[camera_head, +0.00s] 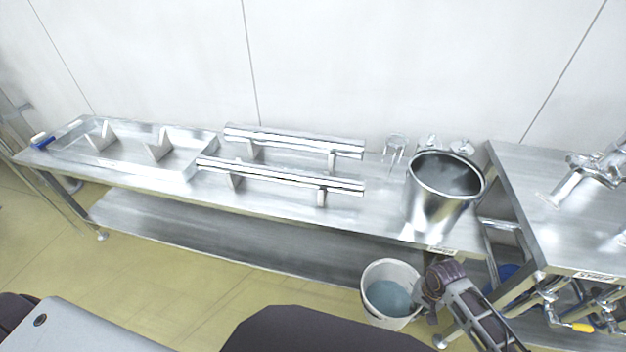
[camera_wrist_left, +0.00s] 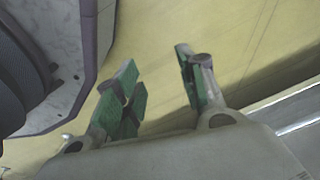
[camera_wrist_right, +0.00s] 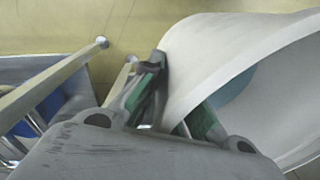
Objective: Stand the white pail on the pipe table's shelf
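The white pail (camera_head: 371,309), with a blue-grey inside, is at the front right of the pipe table (camera_head: 285,205), overlapping the front edge of its lower shelf (camera_head: 240,241). I cannot tell whether its base touches anything. My right gripper (camera_head: 424,289) is at the pail's right rim. In the right wrist view the pail (camera_wrist_right: 225,55) fills the right side, and its wall runs between the fingers of my right gripper (camera_wrist_right: 178,100), one finger partly hidden by it. My left gripper (camera_wrist_left: 158,80) is open and empty above the yellow floor.
Steel pipes (camera_head: 290,178) and a large steel bucket (camera_head: 432,212) stand on the tabletop. A sink counter (camera_head: 560,220) with taps adjoins at the right, with a table leg near the pail. The visible shelf left of the pail is bare.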

